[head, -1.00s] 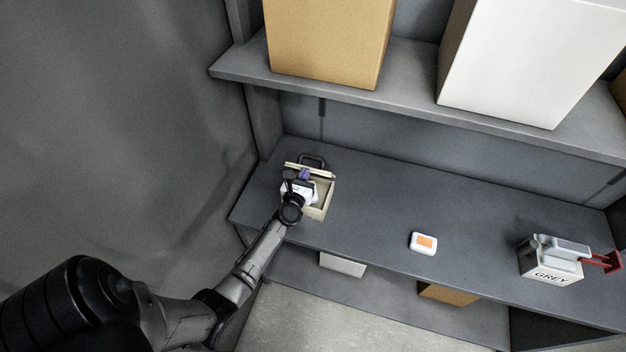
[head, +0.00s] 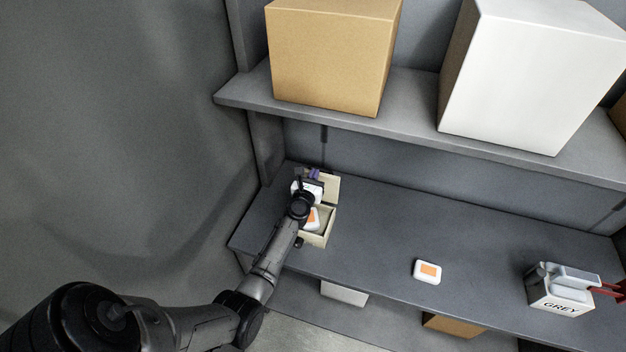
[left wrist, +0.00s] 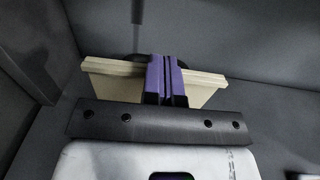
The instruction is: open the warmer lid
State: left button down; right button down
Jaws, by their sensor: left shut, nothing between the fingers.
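The cream warmer box (head: 328,226) stands at the left end of the grey bench in the head view. Its lid (head: 330,187) stands raised at the box's rear, inner face showing. A white and orange piece (head: 312,219) shows inside the box, partly hidden by my arm. My left gripper (head: 314,174) is at the lid's upper edge, with purple fingers shut and empty. In the left wrist view the fingers (left wrist: 166,70) overlap the lid's edge (left wrist: 110,68); whether they touch it I cannot tell.
A white and orange block (head: 428,271) lies on the bench. A shelf (head: 420,95) above carries a tan box (head: 330,60) and a white box (head: 520,85). Bench space between is clear.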

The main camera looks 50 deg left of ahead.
dwell(0.5)
pick_arm(q)
jog(key=s+d+r+p, duration=0.4)
jog(key=s+r+p, duration=0.1)
jog(key=r+p, duration=0.2)
jog(key=shift+s+p, duration=0.35)
jog(key=shift+p, duration=0.35)
jog(key=shift+a+r, duration=0.1)
